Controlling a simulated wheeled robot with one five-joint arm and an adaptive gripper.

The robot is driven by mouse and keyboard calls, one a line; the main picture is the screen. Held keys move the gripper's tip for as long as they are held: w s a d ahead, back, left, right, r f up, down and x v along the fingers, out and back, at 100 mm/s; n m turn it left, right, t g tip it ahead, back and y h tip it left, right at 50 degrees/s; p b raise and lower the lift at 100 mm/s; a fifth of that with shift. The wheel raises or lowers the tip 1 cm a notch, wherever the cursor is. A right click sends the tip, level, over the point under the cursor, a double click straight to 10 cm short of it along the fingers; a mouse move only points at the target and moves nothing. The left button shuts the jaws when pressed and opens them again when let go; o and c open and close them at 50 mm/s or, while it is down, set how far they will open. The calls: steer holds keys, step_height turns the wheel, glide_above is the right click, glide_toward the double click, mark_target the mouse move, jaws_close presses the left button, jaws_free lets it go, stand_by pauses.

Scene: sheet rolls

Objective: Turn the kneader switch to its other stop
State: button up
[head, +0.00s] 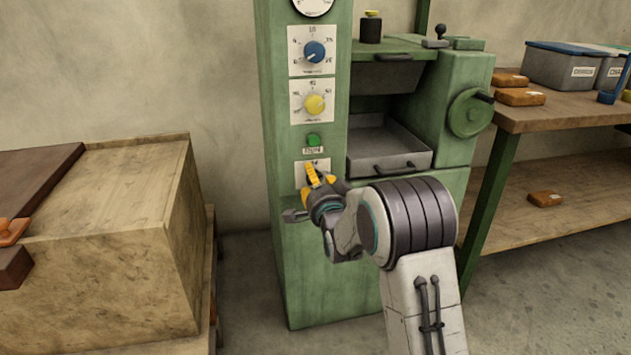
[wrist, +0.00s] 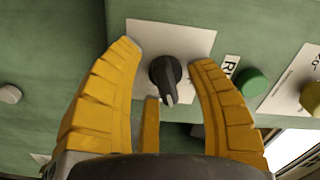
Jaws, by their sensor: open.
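The switch is a black pointer knob (wrist: 165,78) on a white plate (wrist: 196,38), fixed to the front of a green machine column (head: 302,250). In the wrist view its pointer end faces the bottom of the picture, tilted slightly right. My gripper (wrist: 170,52) is open, with its yellow fingers on either side of the knob and a visible gap on each side. The head view also shows my gripper (head: 312,172) at the plate, where it hides the knob. I cannot tell from these views how deep the fingers reach around the knob.
Above the plate are a green button (head: 314,141), a yellow dial (head: 315,104) and a blue dial (head: 315,52). A grey tray (head: 388,148) and a handwheel (head: 468,113) are to the right. A wooden crate (head: 110,250) stands left; a workbench (head: 560,112) stands right.

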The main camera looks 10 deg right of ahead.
steer(key=shift+o, duration=0.2)
jaws_close()
steer(key=shift+n, duration=0.3)
steer(key=n, duration=0.5)
steer(key=shift+d+r+n, duration=0.1)
steer(key=shift+d+n, duration=0.05)
steer(key=shift+n, duration=0.15)
steer(key=n, duration=0.6)
steer(key=shift+r+n, duration=0.15)
steer(key=shift+n, duration=0.15)
stand_by(0.3)
